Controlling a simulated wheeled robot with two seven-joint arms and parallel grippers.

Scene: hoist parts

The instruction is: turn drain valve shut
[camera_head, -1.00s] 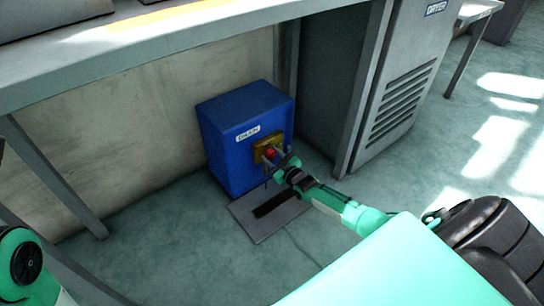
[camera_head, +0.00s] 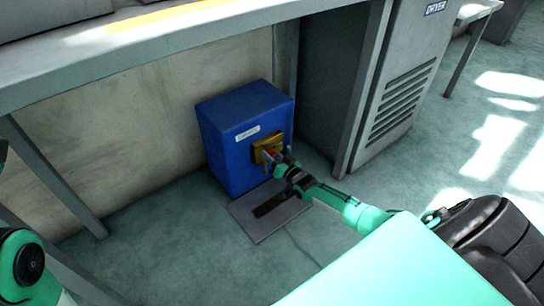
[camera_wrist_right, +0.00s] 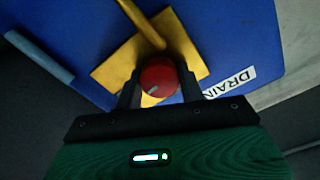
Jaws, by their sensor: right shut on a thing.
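The drain valve's red knob (camera_wrist_right: 158,78) sits on a yellow plate (camera_wrist_right: 190,52) on the front of a blue box (camera_head: 229,165) labelled DRAIN. In the right wrist view the knob is between the two dark fingers of my right gripper (camera_wrist_right: 160,90), which is shut on it. A light mark shows on the knob's face. In the head view my right gripper (camera_head: 272,158) reaches the yellow plate (camera_head: 262,145) and mostly hides the knob. My left arm shows at the lower left edge; its gripper is not visible.
The blue box stands on the floor under a grey bench (camera_head: 190,38), against a pale wall. A flat grey plate (camera_head: 262,222) with a dark slot lies in front. A bench leg (camera_head: 55,175) is at left.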

